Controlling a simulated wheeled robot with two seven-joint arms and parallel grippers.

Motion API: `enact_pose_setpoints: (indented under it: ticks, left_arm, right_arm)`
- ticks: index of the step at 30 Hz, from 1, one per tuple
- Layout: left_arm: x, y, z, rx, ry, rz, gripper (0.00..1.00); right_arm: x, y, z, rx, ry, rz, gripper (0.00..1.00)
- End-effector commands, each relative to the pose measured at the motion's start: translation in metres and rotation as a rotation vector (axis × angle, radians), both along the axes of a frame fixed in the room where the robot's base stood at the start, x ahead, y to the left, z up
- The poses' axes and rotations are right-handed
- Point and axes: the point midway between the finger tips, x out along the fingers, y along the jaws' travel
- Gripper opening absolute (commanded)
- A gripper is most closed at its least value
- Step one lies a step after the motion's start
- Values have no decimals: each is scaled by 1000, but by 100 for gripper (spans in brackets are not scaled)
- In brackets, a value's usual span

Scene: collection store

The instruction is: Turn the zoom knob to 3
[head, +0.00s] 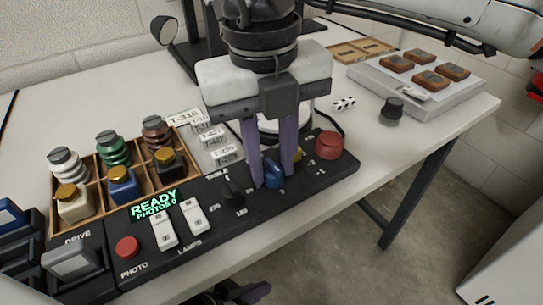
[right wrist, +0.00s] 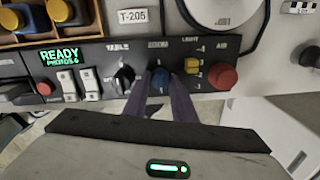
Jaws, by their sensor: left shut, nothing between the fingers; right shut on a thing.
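The blue zoom knob (head: 273,174) sits on the black control panel (head: 325,172), between the black table knob (head: 233,189) and the red button at the right end. My right gripper (head: 270,183) comes down from above with its purple fingers shut on the blue knob. In the right wrist view the zoom knob (right wrist: 160,79) shows between the fingers under its printed label. The fingers cover much of its scale, so I cannot tell which number it points to. My left gripper (head: 243,293) is shut and empty, low at the bottom edge, below the panel's front.
A red button (head: 328,145) and a yellow light knob (right wrist: 192,66) lie right of the zoom knob. White lamp switches (head: 193,216), a "READY" display and a wooden box of jars (head: 95,165) are at left. A specimen tray (head: 440,100) stands at back right.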

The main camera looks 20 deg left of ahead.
Motion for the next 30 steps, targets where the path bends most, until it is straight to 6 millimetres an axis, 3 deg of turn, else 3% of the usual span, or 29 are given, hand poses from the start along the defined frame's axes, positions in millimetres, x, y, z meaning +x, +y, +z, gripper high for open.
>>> enact_pose_setpoints:
  ticks: [10,11,14,23,30]
  left_arm:
    - [0,0,0,0,1,-2,0]
    - [0,0,0,0,1,-2,0]
    - [0,0,0,0,1,-2,0]
    - [-1,0,0,-1,3,-1,0]
    - [-5,3,8,-10,-17,30,0]
  right_arm:
    - [1,0,1,2,-2,-3,2]
    - [1,0,1,3,-3,-3,27]
    - [1,0,1,2,-2,-2,43]
    - [0,0,2,1,-1,-1,43]
    - [-1,2,36,3,-3,-1,43]
